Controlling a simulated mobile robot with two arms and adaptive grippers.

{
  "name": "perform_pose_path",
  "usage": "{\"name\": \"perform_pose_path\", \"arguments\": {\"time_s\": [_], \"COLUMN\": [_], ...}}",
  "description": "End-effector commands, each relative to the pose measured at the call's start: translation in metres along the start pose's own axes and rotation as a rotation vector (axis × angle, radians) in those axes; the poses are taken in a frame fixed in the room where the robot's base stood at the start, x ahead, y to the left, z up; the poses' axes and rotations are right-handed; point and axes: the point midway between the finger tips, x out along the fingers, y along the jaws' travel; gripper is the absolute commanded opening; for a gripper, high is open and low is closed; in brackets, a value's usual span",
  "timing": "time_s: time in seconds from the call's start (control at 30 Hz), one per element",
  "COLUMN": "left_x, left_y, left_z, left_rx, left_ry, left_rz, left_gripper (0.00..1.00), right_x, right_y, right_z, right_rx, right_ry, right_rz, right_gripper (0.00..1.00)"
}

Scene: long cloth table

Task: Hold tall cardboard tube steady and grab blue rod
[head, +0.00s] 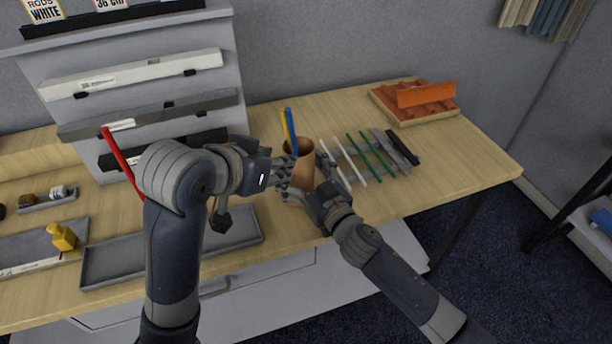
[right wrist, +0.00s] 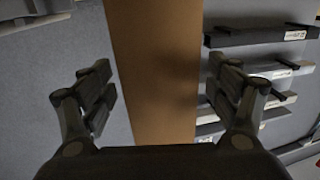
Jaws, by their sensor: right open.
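The brown cardboard tube (head: 302,160) stands upright near the middle of the table, and it fills the centre of the right wrist view (right wrist: 155,60). The blue rod (head: 292,135) sticks out of its top beside a yellow rod (head: 285,125); their lower ends are hidden. My right gripper (head: 310,178) is open, with its fingers on either side of the tube and gaps showing in the right wrist view. My left gripper (head: 283,172) is at the tube's left side, below the rim. Its fingers overlap the tube, so I cannot tell their opening or contact.
Several white and green rods lie across a grey rack (head: 375,152) right of the tube. An orange tray (head: 415,105) is at the back right. A grey tray (head: 110,262) and a yellow object (head: 62,237) are at the left. A stepped shelf (head: 140,75) stands behind.

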Motion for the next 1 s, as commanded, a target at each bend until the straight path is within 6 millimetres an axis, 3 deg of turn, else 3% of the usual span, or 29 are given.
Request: {"name": "perform_pose_path", "arguments": {"time_s": [0.3,0.5,0.87,1.0], "left_x": [0.0000,0.0000,0.0010,0.0074], "left_y": [0.0001,0.0001,-0.0002,-0.0035], "left_z": [0.0000,0.0000,0.0007,0.0042], "left_rx": [0.000,0.000,0.013,0.106], "left_ry": [0.000,0.000,0.000,0.001], "left_rz": [0.000,0.000,-0.005,-0.047], "left_gripper": [0.33,0.33,0.33,0.33], "right_x": [0.0019,0.0018,0.0016,0.0016], "right_y": [-0.0003,-0.0002,-0.0001,-0.0001], "right_z": [-0.0003,-0.0002,0.0001,0.0002], "right_rx": [-0.001,-0.001,-0.001,-0.001], "right_ry": [0.001,0.000,0.000,0.000], "right_rz": [-0.001,-0.001,-0.001,-0.001], "right_gripper": [0.80,0.35,0.33,0.33]}}
